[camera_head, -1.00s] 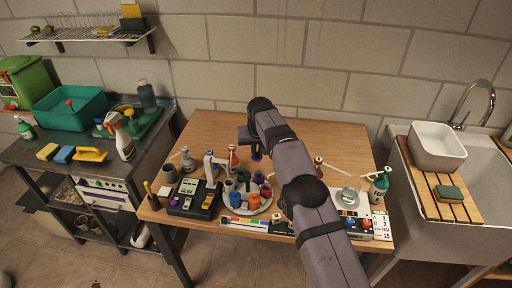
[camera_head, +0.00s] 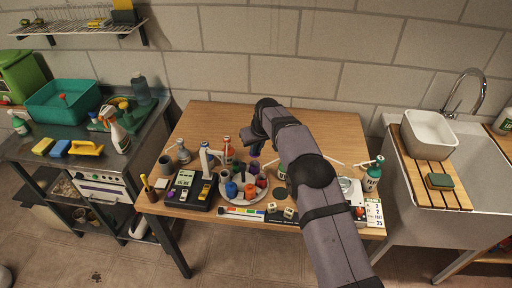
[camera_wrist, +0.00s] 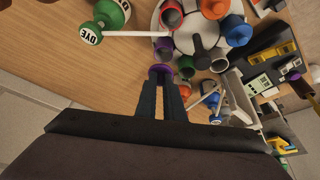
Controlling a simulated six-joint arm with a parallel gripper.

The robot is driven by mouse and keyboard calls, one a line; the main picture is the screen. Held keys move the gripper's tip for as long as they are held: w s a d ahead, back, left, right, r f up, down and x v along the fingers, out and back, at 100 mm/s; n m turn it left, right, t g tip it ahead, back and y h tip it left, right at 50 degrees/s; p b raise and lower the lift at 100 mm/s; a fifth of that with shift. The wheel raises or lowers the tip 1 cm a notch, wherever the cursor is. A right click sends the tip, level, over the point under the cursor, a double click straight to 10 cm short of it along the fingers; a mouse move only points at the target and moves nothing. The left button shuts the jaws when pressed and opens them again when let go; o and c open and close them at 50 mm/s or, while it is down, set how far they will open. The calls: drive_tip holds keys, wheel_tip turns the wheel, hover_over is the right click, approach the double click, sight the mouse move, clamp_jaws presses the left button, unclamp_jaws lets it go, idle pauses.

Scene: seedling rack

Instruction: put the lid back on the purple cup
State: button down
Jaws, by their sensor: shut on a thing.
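My gripper (camera_wrist: 161,82) is shut on the small round purple lid (camera_wrist: 159,70), held at its fingertips. In the head view the gripper (camera_head: 256,142) hangs over the back edge of the round pale cup holder (camera_head: 227,201), with the lid (camera_head: 254,152) below it. The purple cup (camera_head: 253,165) stands in the holder just under the lid. In the wrist view the cup (camera_wrist: 163,47) shows just past the fingertips. The lid looks apart from the cup; the exact gap is hard to tell.
Red (camera_head: 262,181), orange (camera_head: 249,190), blue (camera_head: 231,188) and grey cups stand close by in the holder. A green dye bottle (camera_wrist: 111,14) with a pale stick stands beside it. A black-and-grey device (camera_head: 190,190) is at left. The table's back is clear.

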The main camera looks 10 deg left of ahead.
sight(256, 156)
drive_tip(key=shift+f+b, duration=1.5)
drive_tip(key=shift+f, duration=1.1)
drive_tip(key=shift+f, duration=0.2)
idle(0.4)
idle(0.4)
drive_tip(key=c, duration=1.3)
unclamp_jaws()
drive_tip(key=shift+r, duration=0.2)
drive_tip(key=shift+r+p, duration=2)
drive_tip(key=shift+r, duration=1.35)
